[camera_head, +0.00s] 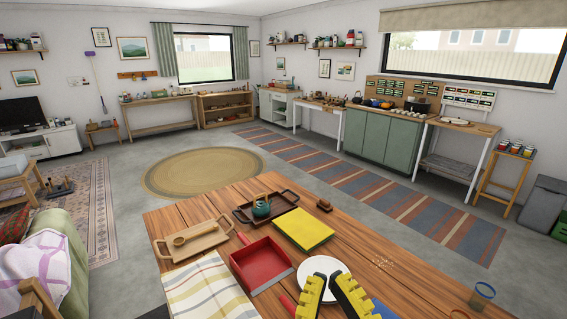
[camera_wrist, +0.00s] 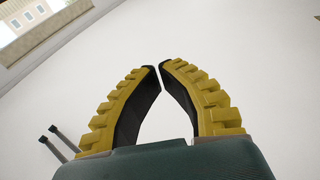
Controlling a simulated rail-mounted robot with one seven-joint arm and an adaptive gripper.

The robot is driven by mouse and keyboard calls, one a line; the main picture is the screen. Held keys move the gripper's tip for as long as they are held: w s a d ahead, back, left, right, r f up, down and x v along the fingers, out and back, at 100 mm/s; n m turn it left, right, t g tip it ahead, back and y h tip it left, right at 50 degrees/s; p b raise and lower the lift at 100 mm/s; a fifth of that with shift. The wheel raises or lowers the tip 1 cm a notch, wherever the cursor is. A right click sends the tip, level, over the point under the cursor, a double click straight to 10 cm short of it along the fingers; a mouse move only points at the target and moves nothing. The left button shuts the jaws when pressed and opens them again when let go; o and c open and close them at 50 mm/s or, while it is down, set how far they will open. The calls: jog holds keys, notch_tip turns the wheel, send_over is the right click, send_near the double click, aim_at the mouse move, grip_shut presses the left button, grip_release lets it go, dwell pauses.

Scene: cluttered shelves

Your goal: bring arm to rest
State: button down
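My gripper (camera_head: 328,277) has yellow ribbed fingers with black inner pads and shows at the bottom of the head view, in front of the wooden table (camera_head: 395,275). In the wrist view, my gripper (camera_wrist: 160,66) has its fingertips drawn together with only a sliver between them. Nothing is held between the fingers. A white wall (camera_wrist: 250,45) fills most of the wrist view behind them. The rest of my arm is largely out of view.
Open floor lies beyond.

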notch_tip(320, 180, up, 34)
jog(key=s+d+m+t+h+p, duration=0.1)
jog(key=p, duration=3)
jog(key=shift+s+d+r+p, duration=0.25)
jog(key=shift+s+p, duration=0.1)
jog(key=shift+p, duration=0.05)
